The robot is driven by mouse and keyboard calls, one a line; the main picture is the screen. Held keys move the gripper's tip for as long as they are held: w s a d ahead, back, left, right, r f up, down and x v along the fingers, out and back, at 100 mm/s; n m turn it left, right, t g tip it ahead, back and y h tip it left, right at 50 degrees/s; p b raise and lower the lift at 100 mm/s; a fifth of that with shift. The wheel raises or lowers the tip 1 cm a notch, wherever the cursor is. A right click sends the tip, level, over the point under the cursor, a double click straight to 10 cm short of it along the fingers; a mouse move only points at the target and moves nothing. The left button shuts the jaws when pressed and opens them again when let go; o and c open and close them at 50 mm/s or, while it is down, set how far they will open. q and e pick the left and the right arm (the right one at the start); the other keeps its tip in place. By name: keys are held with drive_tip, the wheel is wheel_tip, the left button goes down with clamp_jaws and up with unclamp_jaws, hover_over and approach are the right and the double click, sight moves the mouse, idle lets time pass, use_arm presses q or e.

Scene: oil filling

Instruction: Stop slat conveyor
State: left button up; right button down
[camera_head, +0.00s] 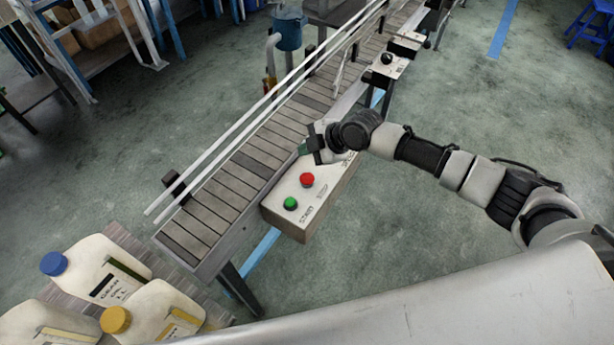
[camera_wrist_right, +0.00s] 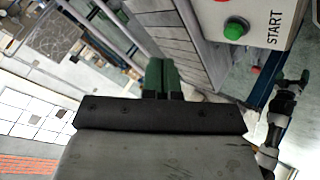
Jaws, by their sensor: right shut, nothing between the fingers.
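The slat conveyor (camera_head: 236,184) runs from the lower left to the top right in the head view. A control box (camera_head: 325,197) is fixed to its near side, with a red button (camera_head: 307,180) and a green button (camera_head: 290,203). My right gripper (camera_head: 304,146) is shut and empty, above the box's far end and beyond the red button in the picture. In the right wrist view its closed green fingertips (camera_wrist_right: 161,76) show at the centre. The green button (camera_wrist_right: 236,28) with the word START is at the upper right there; the red button is barely visible at the top edge. My left gripper is not in view.
Jugs with a blue cap (camera_head: 54,263) and a yellow cap (camera_head: 116,319) stand at the lower left. White guide rails (camera_head: 262,103) run along the conveyor. A second small box with a black knob (camera_head: 387,59) is further along. A blue stool (camera_head: 590,25) stands far right.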

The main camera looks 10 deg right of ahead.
sight(307, 180)
wheel_tip(307, 180, down, 8)
drive_tip(key=b, duration=0.5)
drive_tip(key=shift+f+b, duration=0.25)
drive_tip(key=shift+b, duration=0.25)
idle(1.4)
drive_tip(key=shift+f+b, duration=0.4)
drive_tip(key=shift+b, duration=0.15)
drive_tip(key=shift+f+b, duration=0.55)
drive_tip(key=shift+b, duration=0.05)
idle(0.6)
drive_tip(key=shift+r, duration=0.1)
drive_tip(key=shift+r+p, duration=0.55)
drive_tip(key=shift+r, duration=0.35)
drive_tip(key=shift+r, duration=0.1)
drive_tip(key=shift+r+p, duration=1.6)
drive_tip(key=shift+r, duration=0.8)
